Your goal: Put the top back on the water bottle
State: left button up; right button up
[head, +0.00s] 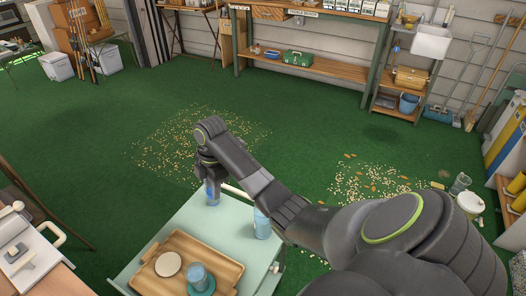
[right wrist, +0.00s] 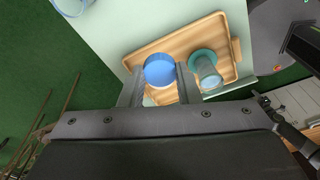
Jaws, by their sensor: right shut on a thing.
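My right gripper (head: 209,178) is shut on a blue, roundish thing (head: 212,193) over the far part of the pale table. It also shows between my two fingers in the right wrist view (right wrist: 159,70). I cannot tell whether it is the bottle or its top. A second light-blue, bottle-like vessel (head: 262,224) stands upright near the table's right edge, partly behind my right arm. A wooden tray (head: 222,262) on the table holds a cream disc (head: 168,264) and a blue tumbler (head: 198,276) on a teal coaster (head: 207,290). My left gripper is not in view.
The pale table (head: 208,220) has bare surface between the tray and its far edge. A side table (head: 50,270) with white items stands at the left. Green floor lies beyond, with scattered bits (head: 165,140). A workbench (head: 315,65) and shelves line the back wall.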

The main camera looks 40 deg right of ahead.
aim_at(263, 229)
jog(key=l+z, duration=0.2)
jog(key=l, duration=1.35)
jog(key=l+z, duration=0.2)
jog(key=l, duration=1.35)
